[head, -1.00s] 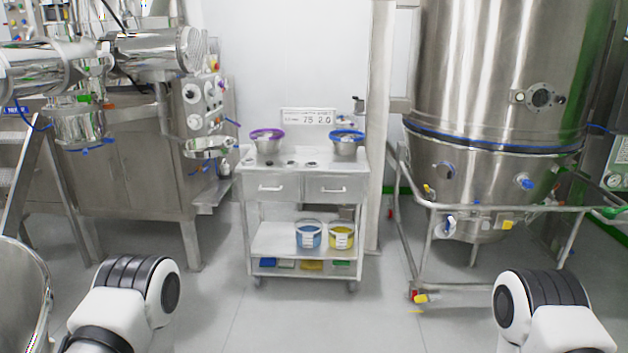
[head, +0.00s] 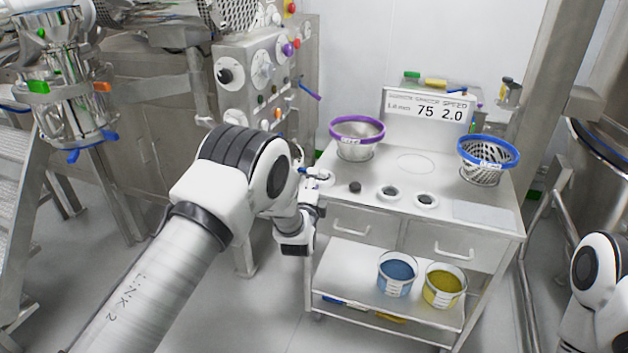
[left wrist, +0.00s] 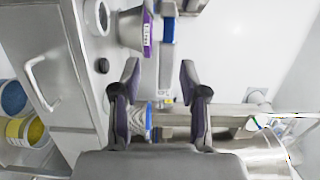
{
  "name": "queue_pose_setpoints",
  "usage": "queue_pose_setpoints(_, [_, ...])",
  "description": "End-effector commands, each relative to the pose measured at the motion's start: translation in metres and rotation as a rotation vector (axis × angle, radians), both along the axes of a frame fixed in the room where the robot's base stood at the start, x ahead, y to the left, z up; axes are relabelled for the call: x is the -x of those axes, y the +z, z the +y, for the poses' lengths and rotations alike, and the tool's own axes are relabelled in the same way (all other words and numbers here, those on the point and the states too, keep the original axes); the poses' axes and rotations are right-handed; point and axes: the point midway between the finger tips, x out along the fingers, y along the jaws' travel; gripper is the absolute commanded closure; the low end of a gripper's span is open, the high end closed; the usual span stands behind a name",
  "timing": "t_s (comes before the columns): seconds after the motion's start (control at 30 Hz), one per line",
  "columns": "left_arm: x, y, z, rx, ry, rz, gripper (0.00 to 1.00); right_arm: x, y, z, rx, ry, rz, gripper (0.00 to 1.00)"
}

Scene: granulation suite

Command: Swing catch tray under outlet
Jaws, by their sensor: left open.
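My left arm reaches from the bottom left toward the steel control cabinet, and its gripper (head: 316,184) is small and partly hidden beside the trolley's left end. The left wrist view shows its two dark fingers (left wrist: 160,78) apart, with nothing clearly held between them. The round steel catch tray is not clearly seen now; my left arm covers the area in front of the cabinet. A chrome vessel (head: 68,100) with coloured clamps and an open-looking lower end hangs at the upper left. I cannot tell which part is the outlet. My right gripper is out of view.
A steel trolley (head: 418,228) stands right of my left gripper, with a purple-rimmed bowl (head: 357,138) and blue-rimmed basket (head: 486,160) on top. Blue (head: 396,275) and yellow (head: 443,287) tubs sit below. The control cabinet (head: 262,75) is behind my arm. My right arm shows at the right edge.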

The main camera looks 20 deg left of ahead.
Motion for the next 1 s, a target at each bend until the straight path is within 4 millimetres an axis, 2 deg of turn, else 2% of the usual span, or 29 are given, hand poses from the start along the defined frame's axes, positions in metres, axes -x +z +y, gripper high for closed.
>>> queue_pose_setpoints(0.1, [-0.022, 0.001, 0.003, 0.002, -0.001, 0.000, 0.56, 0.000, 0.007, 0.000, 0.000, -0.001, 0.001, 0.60])
queue_pose_setpoints(0.2, [-0.034, 0.000, 0.005, 0.001, -0.001, 0.002, 0.56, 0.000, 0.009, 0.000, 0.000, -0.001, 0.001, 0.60])
queue_pose_setpoints(0.5, [-0.040, -0.002, 0.006, 0.002, -0.002, 0.004, 0.56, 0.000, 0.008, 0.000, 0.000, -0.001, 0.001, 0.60])
queue_pose_setpoints(0.57, [-0.040, -0.002, 0.006, 0.002, -0.002, 0.004, 0.74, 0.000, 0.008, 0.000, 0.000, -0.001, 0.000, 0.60])
queue_pose_setpoints(0.63, [-0.040, -0.002, 0.006, 0.002, -0.002, 0.004, 0.99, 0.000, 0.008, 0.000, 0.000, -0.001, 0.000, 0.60])
queue_pose_setpoints(1.0, [-0.034, -0.002, 0.008, 0.001, -0.011, 0.006, 1.00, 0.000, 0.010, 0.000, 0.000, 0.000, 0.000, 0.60])
